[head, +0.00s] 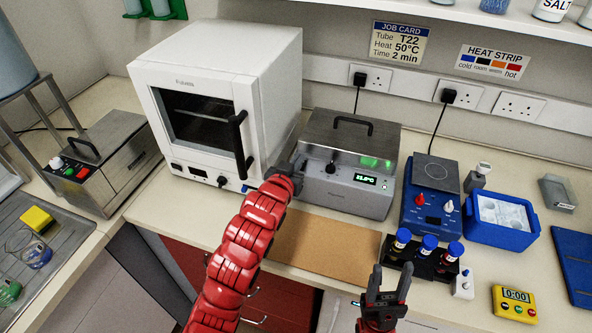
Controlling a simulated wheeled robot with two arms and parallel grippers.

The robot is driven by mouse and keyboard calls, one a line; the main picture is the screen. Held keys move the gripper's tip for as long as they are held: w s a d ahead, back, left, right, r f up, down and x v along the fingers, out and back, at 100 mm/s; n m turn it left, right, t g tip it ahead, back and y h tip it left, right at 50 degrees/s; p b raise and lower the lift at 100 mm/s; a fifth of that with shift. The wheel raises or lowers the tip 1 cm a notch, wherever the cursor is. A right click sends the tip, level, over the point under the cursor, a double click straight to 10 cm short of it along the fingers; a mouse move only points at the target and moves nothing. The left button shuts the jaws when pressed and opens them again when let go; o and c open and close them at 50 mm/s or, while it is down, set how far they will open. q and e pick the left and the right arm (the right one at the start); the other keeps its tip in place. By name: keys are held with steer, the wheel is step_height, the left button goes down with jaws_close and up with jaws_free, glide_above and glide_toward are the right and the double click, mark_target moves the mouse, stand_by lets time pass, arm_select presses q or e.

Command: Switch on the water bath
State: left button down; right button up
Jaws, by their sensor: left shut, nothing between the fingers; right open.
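The water bath (345,190) is a steel box with a lid and a black handle, standing at the back middle of the bench. Its front has a black knob (330,168) and a small display (365,179) lit with green digits, about 21 °C. A green glow shows on the steel above the display. My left gripper (297,170) is shut and empty at the left end of the bath's front; its arm hides part of that corner, and I cannot tell whether it touches. My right gripper (388,285) is open and empty at the front, below the tube rack.
A white oven (215,90) stands left of the bath. Right of it are a blue hotplate (432,195), a blue ice box (500,220), a rack of blue-capped tubes (425,262) and a yellow timer (515,304). A brown board (325,250) lies clear in front.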

arm_select(q)
steer(key=f+p+v, duration=0.1)
steer(key=p+v, duration=0.4)
steer(key=v, duration=0.5)
steer(key=shift+s, duration=0.2)
steer(key=shift+s+a+f, duration=0.1)
